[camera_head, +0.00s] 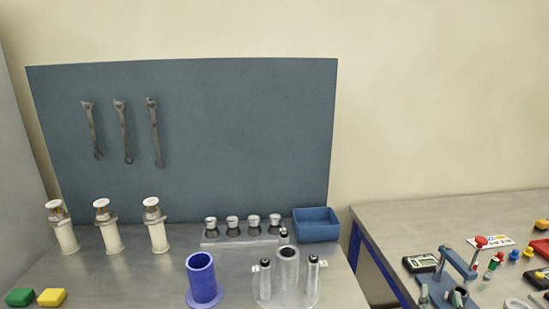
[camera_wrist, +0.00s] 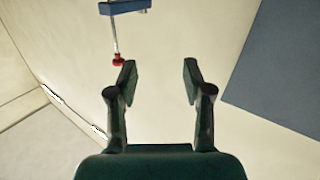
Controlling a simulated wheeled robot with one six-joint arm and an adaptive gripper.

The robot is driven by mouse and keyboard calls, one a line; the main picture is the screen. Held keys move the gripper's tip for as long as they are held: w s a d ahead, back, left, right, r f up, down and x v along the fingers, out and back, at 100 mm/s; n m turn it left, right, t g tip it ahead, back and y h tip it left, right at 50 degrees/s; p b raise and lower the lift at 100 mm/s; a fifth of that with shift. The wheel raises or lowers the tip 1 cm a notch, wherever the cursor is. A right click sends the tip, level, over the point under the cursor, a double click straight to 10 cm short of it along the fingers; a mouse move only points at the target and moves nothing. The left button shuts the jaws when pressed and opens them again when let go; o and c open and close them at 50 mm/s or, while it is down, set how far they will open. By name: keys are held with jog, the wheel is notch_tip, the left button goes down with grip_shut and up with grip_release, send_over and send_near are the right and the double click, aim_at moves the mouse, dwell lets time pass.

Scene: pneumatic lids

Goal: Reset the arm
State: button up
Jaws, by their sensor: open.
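My gripper (camera_wrist: 157,80) shows in the wrist view with its two dark green fingers spread apart and nothing between them. Behind the fingers is mostly plain cream wall. My arm and gripper do not show in the head view. Near the left fingertip in the wrist view, a blue part with a rod and a red knob (camera_wrist: 118,59) hangs in from the top edge; its distance from the finger is unclear.
A blue press (camera_head: 446,279) stands on the right bench. A gap separates the benches.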

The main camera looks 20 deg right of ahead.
jog(key=s+a+f+n+t+y, duration=0.2)
jog(key=s+a+f+n+y, duration=0.15)
jog(key=a+f, duration=0.45)
jog(key=s+a+f+n+t+y, duration=0.1)
jog(key=s+a+f+n+y, duration=0.25)
jog(key=a+f, duration=0.55)
jog(key=s+a+y, duration=0.2)
jog(key=s+a, duration=0.3)
jog(key=s, duration=0.4)
jog(key=s+a+n+y, duration=0.1)
jog(key=s+a+y, duration=0.2)
jog(key=s+a, duration=0.3)
jog(key=s, duration=0.4)
jog(key=shift+s+y, duration=0.25)
jog(key=shift+y, duration=0.05)
